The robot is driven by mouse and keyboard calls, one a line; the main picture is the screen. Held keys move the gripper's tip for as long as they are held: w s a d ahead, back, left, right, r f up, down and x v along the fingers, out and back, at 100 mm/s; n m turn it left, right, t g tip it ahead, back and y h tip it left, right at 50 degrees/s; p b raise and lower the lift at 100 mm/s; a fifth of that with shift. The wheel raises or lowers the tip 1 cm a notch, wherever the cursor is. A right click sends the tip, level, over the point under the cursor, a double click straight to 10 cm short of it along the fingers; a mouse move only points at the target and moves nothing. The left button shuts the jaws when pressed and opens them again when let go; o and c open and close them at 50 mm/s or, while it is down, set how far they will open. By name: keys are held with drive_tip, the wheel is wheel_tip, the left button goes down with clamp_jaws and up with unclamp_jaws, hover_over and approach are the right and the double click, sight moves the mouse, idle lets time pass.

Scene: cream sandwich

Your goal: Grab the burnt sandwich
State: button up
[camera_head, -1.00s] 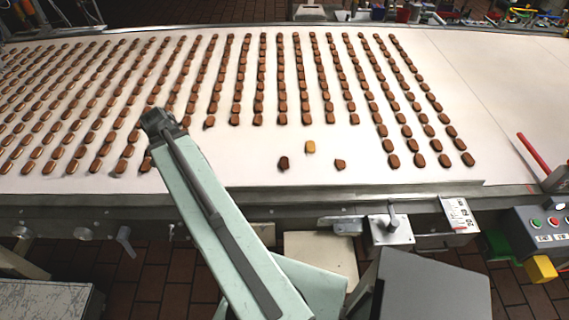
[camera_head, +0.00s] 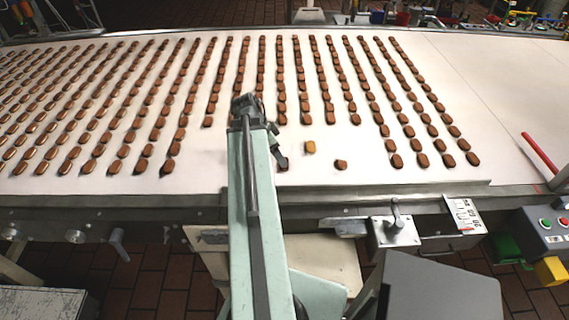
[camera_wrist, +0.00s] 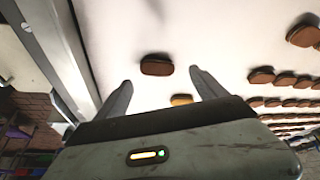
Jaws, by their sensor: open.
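In the wrist view a dark brown sandwich (camera_wrist: 156,65), which I take to be the burnt one, lies on the white belt. It is in line with the gap between my gripper's (camera_wrist: 160,77) two fingertips, slightly beyond them. The fingers are apart with nothing held. In the head view my gripper (camera_head: 281,158) hangs over the near part of the belt and hides most or all of this sandwich. A yellow, pale sandwich (camera_head: 310,147) lies just right of the gripper; it also shows, partly covered, in the wrist view (camera_wrist: 181,99).
A misshapen brown sandwich (camera_head: 341,164) lies farther right. Long rows of brown sandwiches (camera_head: 333,105) cover the far and left belt (camera_head: 480,95). The belt's metal edge (camera_head: 150,199) runs along the near side, with a clamp (camera_head: 396,225) on it.

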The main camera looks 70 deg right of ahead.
drive_tip(key=b+x, duration=0.4)
drive_tip(key=x, duration=0.1)
drive_tip(key=shift+a, duration=0.2)
drive_tip(key=shift+w+r, duration=0.1)
drive_tip(key=c, duration=1.4)
drive_tip(key=shift+r+p, duration=0.1)
drive_tip(key=shift+p, duration=0.2)
